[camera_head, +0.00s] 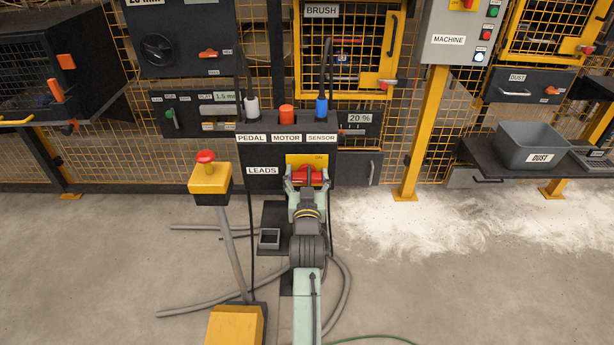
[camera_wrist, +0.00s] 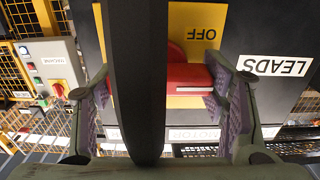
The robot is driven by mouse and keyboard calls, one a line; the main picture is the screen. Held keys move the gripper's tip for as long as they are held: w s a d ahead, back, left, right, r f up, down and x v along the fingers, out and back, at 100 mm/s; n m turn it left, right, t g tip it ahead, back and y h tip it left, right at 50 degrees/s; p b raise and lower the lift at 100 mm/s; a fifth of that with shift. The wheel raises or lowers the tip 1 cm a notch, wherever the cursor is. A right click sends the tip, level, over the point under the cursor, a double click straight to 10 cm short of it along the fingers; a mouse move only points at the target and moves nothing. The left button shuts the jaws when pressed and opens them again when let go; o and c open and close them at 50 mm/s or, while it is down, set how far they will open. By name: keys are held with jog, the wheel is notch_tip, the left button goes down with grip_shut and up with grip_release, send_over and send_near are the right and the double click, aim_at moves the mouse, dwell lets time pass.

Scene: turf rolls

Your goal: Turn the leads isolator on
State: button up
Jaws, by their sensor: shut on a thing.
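The leads isolator is a red handle (camera_head: 308,174) on a yellow plate (camera_head: 296,160), right of the LEADS label (camera_head: 262,170). The handle lies roughly crosswise. My gripper (camera_head: 307,182) is shut on it, one finger at each end. In the wrist view, which is upside down, the red handle (camera_wrist: 188,77) shows beside an OFF marking (camera_wrist: 205,19) on the plate. The right finger pad meets the handle's end there. A dark bar hides the handle's other end and its contact with the left finger.
Above the isolator are PEDAL, MOTOR and SENSOR sockets with grey (camera_head: 252,106), orange (camera_head: 286,114) and blue (camera_head: 321,106) plugs. A yellow emergency-stop post (camera_head: 210,182) stands close on the left. Hoses (camera_head: 200,300) lie on the floor. A DUST bin (camera_head: 530,145) sits at right.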

jog(key=c, duration=0.4)
jog(key=shift+m, duration=0.3)
jog(key=m, duration=0.3)
jog(key=shift+m+b, duration=0.3)
jog(key=m, duration=0.4)
jog(key=shift+d, duration=0.15)
jog(key=m+b, duration=0.1)
jog(key=m, duration=0.4)
jog(key=shift+f, duration=0.1)
jog(key=m, duration=0.4)
jog(key=shift+d+m, duration=0.1)
jog(key=shift+m, duration=0.2)
